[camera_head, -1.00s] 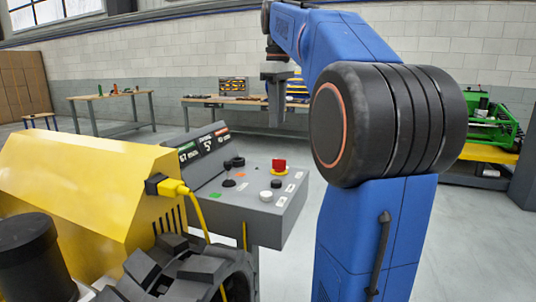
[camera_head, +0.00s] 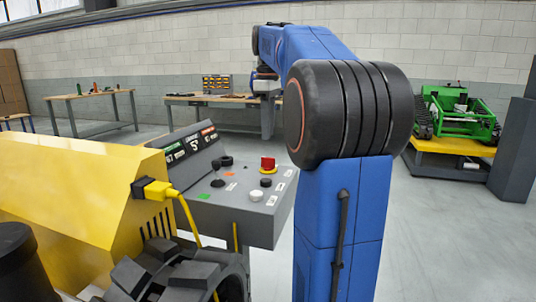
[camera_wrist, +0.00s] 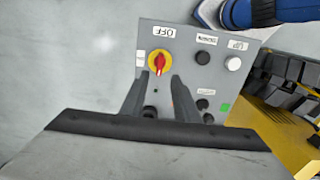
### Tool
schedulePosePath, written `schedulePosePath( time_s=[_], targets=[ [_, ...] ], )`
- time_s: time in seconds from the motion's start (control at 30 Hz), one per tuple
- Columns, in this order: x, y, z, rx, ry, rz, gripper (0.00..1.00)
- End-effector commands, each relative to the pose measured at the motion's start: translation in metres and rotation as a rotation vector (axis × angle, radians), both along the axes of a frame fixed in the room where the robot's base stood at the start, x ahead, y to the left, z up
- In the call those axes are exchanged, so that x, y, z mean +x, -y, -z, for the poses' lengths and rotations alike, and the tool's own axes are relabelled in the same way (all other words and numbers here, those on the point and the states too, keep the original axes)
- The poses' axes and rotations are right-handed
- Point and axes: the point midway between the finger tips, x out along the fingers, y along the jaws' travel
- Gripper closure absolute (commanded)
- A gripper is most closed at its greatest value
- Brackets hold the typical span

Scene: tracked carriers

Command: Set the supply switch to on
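The supply switch is a red handle on a yellow round base (camera_wrist: 159,62), set in the grey control console (camera_wrist: 185,78). In the wrist view its handle stands roughly in line with the white OFF label (camera_wrist: 164,31) above it; another white label (camera_wrist: 140,58) is at its left. In the head view the switch (camera_head: 268,165) is at the console's back right. My gripper (camera_wrist: 160,77) is open, its two fingers apart and pointing toward the switch, which shows beyond and between the tips. I see no contact. In the head view my gripper (camera_head: 265,82) is small and foreshortened, above the console.
The console also carries a white button (camera_wrist: 233,63), a black button (camera_wrist: 203,57) and other black knobs. A yellow machine (camera_head: 85,190) with a plugged cable (camera_head: 188,208) stands at the left. A green machine (camera_head: 458,115) is far right. Open floor lies right of the console.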

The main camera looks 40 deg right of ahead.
Motion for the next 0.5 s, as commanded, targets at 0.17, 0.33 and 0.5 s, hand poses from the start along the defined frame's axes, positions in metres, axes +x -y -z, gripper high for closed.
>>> schedulePosePath(
  time_s=[0.17,0.33,0.5],
  targets=[
    [-0.001,0.000,0.032,0.002,-0.002,0.000,0.72],
    [0.000,0.000,0.059,0.001,-0.002,0.000,0.72],
    [0.000,0.000,0.076,0.001,-0.001,0.000,0.72]
  ],
)
